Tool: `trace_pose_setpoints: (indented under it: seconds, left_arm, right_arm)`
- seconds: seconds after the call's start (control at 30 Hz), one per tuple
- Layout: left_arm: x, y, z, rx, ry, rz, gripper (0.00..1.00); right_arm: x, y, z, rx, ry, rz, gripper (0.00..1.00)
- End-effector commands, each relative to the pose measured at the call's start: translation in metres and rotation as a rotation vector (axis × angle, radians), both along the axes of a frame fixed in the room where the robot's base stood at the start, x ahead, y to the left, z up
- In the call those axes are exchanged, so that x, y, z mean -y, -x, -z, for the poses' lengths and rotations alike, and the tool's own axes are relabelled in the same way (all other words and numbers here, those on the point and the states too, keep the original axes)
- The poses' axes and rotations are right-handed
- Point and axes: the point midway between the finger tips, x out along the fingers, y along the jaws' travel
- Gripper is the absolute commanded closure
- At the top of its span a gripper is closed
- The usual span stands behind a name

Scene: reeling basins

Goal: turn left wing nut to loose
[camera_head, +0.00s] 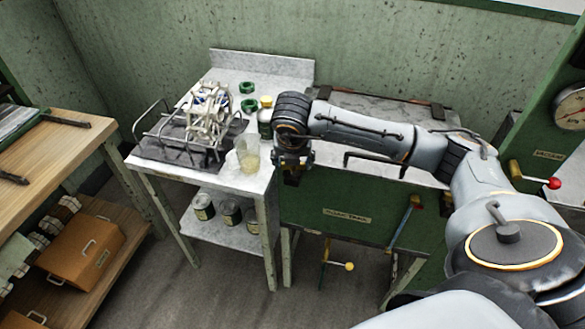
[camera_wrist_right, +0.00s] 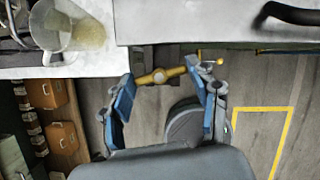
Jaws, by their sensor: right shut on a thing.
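The left wing nut (camera_wrist_right: 160,76) is a brass-yellow bar with a round hub in the right wrist view, at the front edge of the pale tank lid (camera_wrist_right: 220,22). My right gripper (camera_wrist_right: 161,80) is shut on it, one blue-padded finger at each end. In the head view my right gripper (camera_head: 292,172) is at the upper left corner of the green tank front (camera_head: 345,213) and hides the nut. How far the nut is turned cannot be told. My left gripper is not in view.
A black lid handle (camera_head: 375,157) is to the right. A yellow-ended fitting (camera_head: 414,201) sits further right.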

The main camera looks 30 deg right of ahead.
Motion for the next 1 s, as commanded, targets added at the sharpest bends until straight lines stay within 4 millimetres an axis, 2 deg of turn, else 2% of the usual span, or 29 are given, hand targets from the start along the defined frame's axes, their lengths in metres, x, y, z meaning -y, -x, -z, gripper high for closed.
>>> trace_pose_setpoints:
  seconds: [0.03, 0.4, 0.7, 1.0]
  left_arm:
    - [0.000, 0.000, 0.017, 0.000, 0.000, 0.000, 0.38]
    - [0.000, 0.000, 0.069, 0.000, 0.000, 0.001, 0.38]
    - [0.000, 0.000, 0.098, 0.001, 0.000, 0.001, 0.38]
    - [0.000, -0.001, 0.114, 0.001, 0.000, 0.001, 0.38]
  right_arm:
    - [0.002, 0.000, 0.008, 0.003, 0.001, -0.042, 0.71]
    - [0.004, 0.001, 0.007, 0.001, 0.001, -0.392, 0.71]
    - [0.005, 0.001, 0.005, 0.001, -0.001, -0.676, 0.71]
    - [0.006, 0.001, 0.003, 0.000, -0.003, -0.957, 0.71]
